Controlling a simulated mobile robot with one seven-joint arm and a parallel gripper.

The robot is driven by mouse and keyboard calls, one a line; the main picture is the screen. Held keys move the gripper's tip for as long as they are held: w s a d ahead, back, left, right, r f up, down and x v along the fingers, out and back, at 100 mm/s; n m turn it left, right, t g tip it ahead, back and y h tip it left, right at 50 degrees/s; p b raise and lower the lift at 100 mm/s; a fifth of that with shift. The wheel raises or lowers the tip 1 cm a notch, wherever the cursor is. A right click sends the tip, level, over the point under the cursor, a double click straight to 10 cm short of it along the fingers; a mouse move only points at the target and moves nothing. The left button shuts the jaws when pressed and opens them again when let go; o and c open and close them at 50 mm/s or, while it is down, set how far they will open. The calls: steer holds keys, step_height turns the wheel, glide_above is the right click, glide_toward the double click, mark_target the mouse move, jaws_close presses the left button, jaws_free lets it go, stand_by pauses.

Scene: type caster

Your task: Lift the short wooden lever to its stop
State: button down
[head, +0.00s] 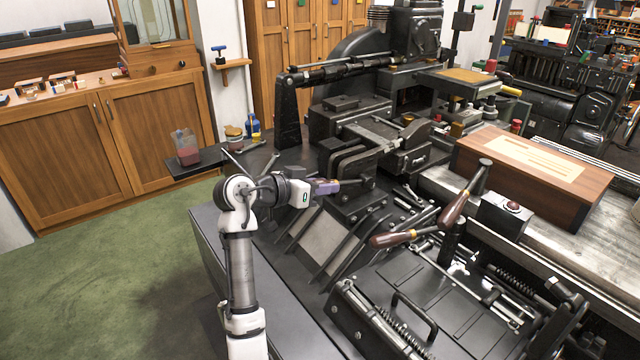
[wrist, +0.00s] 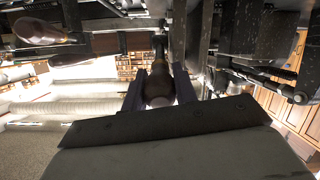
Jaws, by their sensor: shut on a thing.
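My gripper (head: 332,186) reaches in from the left of the machine in the head view, its purple fingers pointing right. In the wrist view my gripper (wrist: 160,88) is shut on the short wooden lever (wrist: 158,90), a dark brown rounded handle. The handle lies between the two fingers, and its thin dark shaft runs away from me towards the machine. In the head view the fingers cover the handle, so I cannot make out its shape there.
Two longer levers with brown wooden grips, one (head: 393,239) lower and one (head: 453,210) higher, stand to the right. A dark shelf (head: 205,163) with a jar (head: 186,147) is at the left. Black machine parts surround the gripper; green floor (head: 90,270) is open at left.

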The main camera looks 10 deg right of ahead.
steer(key=shift+w+d+r+g+y+p, duration=0.1)
steer(key=shift+d+r+g+y+p, duration=0.1)
steer(key=shift+r+y+p, duration=0.3)
steer(key=shift+w+d+r+g+y+p, duration=0.1)
steer(key=shift+d+r+y+p, duration=0.05)
steer(key=shift+r+y+p, duration=0.4)
steer(key=c, duration=1.1)
jaws_free()
steer(key=b+v, duration=0.3)
steer(key=v, duration=1)
steer(key=shift+s+a, duration=0.2)
steer(key=shift+a, duration=0.25)
